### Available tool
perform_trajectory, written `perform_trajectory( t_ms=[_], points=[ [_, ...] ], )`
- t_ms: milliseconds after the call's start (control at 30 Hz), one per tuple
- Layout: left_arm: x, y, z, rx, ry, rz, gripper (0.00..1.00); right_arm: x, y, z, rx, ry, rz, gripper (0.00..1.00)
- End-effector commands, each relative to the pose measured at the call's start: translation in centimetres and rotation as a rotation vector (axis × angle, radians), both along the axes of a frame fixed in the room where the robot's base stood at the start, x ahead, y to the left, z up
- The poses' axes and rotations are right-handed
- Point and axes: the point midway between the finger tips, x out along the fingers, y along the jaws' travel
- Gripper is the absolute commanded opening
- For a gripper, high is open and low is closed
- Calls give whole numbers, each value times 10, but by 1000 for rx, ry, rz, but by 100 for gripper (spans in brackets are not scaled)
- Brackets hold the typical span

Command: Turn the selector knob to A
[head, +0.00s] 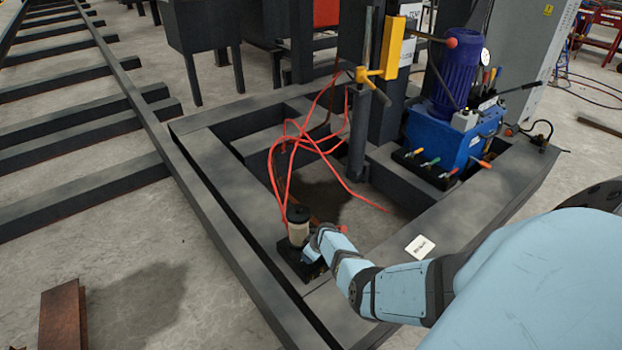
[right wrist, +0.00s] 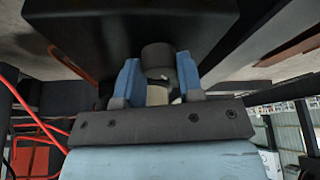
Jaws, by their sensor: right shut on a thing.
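A small upright post with a black cap and a cream body, which I take for the selector knob (head: 298,224), stands on a black box (head: 292,262) at the frame's near corner. My right gripper (head: 310,248) reaches it from the right. In the right wrist view, the blue fingers of my right gripper (right wrist: 159,78) stand on both sides of the knob's dark round part (right wrist: 157,54), shut on it. A cream part shows between the fingers. The knob's pointer and the letter A cannot be made out. My left gripper is out of view.
Red hoses (head: 290,150) loop just behind the knob. A blue pump unit (head: 440,135) and a yellow-handled post (head: 365,120) stand further back. A white label (head: 420,247) lies on the dark frame beam. The floor on the left is mostly clear, with a rusty bar (head: 63,315).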

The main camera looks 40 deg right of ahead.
Motion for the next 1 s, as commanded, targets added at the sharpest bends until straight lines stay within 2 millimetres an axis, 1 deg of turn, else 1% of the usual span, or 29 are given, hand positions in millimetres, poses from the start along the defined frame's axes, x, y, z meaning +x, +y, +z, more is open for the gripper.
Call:
perform_trajectory(
  t_ms=[333, 367, 400, 467, 767, 867, 1000],
  points=[
    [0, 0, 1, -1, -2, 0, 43, -1, 1, -1, 1, 2, 4, 11],
    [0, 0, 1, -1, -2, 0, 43, -1, 1, -1, 1, 1, 4, 37],
    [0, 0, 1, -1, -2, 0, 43, -1, 1, -1, 1, 1, 4, 46],
    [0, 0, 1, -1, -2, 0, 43, -1, 1, -1, 1, 1, 4, 59],
    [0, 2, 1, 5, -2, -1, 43, 0, 0, 1, 1, 0, 4, 59],
    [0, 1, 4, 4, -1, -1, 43, 1, 1, 4, 0, 0, 3, 59],
    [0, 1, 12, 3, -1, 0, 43, 2, 3, 13, 0, 0, 3, 59]
  ],
)
